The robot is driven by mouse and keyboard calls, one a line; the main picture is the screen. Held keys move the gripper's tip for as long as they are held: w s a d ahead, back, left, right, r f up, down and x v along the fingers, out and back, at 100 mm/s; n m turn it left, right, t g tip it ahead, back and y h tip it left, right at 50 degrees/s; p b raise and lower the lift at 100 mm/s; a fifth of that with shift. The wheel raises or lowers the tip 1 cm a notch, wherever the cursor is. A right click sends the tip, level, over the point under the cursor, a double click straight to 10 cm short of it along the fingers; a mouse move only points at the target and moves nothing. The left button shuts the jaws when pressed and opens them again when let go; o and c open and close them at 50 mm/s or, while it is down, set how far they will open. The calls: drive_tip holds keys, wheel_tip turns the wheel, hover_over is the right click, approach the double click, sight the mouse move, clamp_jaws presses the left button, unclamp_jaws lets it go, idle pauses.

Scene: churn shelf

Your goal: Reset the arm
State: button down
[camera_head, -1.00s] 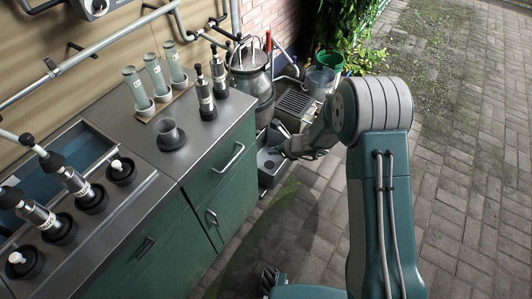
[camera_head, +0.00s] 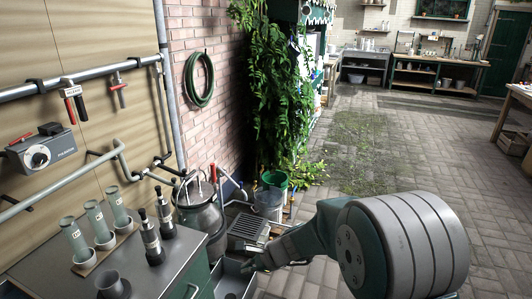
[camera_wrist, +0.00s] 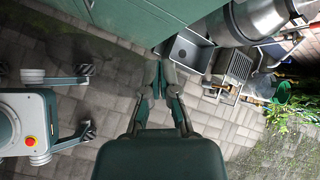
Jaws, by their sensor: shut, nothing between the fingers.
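My gripper (camera_wrist: 161,66) points away from the wrist camera over the paved floor, its two dark fingers together with nothing between them. In the head view my gripper (camera_head: 250,265) is small and partly blurred into the background, beside the grey open bin (camera_head: 232,280). My green and grey arm fills the lower right of the head view. In the wrist view the grey bin (camera_wrist: 188,52) lies just right of the fingertips, and the green cabinet (camera_wrist: 130,18) is at the top.
A steel counter (camera_head: 170,262) carries glass tubes (camera_head: 96,220) and dark-based cylinders (camera_head: 151,240). A metal churn (camera_head: 203,215), a slatted grate (camera_head: 247,230) and a green bucket (camera_head: 274,180) stand by the brick wall. Paved floor (camera_head: 380,140) is open behind.

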drive_tip(key=s+d+r+n+h, duration=0.2)
drive_tip(key=s+d+r+n, duration=0.6)
drive_tip(key=s+r, duration=0.4)
drive_tip(key=s+d+r+n+t+h, duration=0.1)
drive_tip(key=s+d+r+n+h, duration=0.1)
drive_tip(key=s+d, duration=0.4)
drive_tip(key=s+d+r+n+t+h, duration=0.2)
drive_tip(key=s+d+r+n+h, duration=0.1)
drive_tip(key=s+d+n+h, duration=0.1)
drive_tip(key=shift+s+d+r+n, duration=0.3)
drive_tip(key=shift+s+d+n, duration=0.5)
drive_tip(key=shift+s+d, duration=0.4)
drive_tip(key=shift+w, duration=0.15)
